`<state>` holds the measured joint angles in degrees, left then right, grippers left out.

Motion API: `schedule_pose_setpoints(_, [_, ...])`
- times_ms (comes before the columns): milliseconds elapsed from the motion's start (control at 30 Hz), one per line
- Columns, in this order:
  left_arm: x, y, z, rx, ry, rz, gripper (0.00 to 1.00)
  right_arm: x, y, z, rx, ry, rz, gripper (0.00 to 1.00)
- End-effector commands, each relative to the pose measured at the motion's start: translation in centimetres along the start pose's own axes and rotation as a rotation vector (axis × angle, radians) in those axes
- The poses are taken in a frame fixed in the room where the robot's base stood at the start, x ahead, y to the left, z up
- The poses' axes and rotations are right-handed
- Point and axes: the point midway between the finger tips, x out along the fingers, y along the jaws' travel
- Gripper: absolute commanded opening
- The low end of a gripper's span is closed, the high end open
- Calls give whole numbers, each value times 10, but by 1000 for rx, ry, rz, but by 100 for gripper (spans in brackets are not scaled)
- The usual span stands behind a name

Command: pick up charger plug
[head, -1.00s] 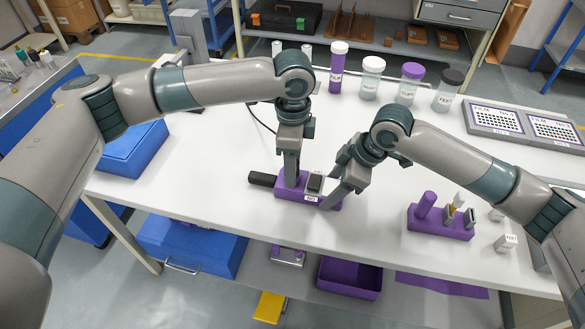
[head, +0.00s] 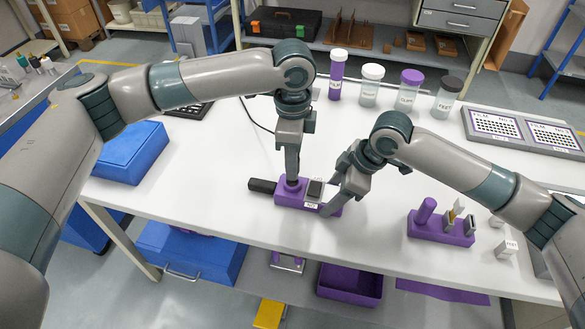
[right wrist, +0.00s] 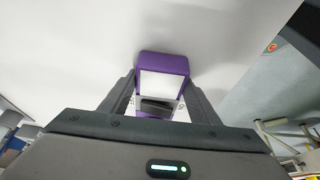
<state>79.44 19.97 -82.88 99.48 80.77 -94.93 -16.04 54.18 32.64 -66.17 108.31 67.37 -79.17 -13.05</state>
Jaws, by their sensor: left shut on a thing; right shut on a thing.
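A purple block (head: 285,198) lies near the table's front edge, with a dark rectangular piece (head: 316,187) and a white label on top. A black bar (head: 262,186) sticks out from its left end. My left gripper (head: 292,177) points straight down at the block's left part, shut on a small dark piece at its top; its tips are hard to make out. My right gripper (head: 333,203) is tilted, its fingers shut on the block's right end. In the right wrist view, the purple block (right wrist: 163,64) shows between the fingers. I cannot tell which piece is the charger plug.
A purple rack (head: 440,230) with upright items stands to the right, near a small white labelled block (head: 506,249). Several bottles stand at the back, including a purple one (head: 336,75). A printed panel (head: 525,133) lies at far right.

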Motion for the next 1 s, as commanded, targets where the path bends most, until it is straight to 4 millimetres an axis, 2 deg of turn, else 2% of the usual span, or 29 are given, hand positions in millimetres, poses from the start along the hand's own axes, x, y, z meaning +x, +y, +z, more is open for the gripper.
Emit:
schedule_pose_setpoints(200, [-38,0,0,1,0,-3,4,0,0,0,0,0,-1,26])
schedule_pose_setpoints(400, [-61,0,0,2,-1,-2,4,0,0,0,0,0,-1,26])
schedule_pose_setpoints(567, [-68,0,0,2,-1,0,4,0,0,0,0,0,-1,26])
schedule_pose_setpoints(967, [-67,0,0,2,-1,0,4,0,0,0,0,1,-1,26])
schedule_pose_setpoints(1000, [-67,0,0,2,-1,0,4,0,0,0,0,1,-1,63])
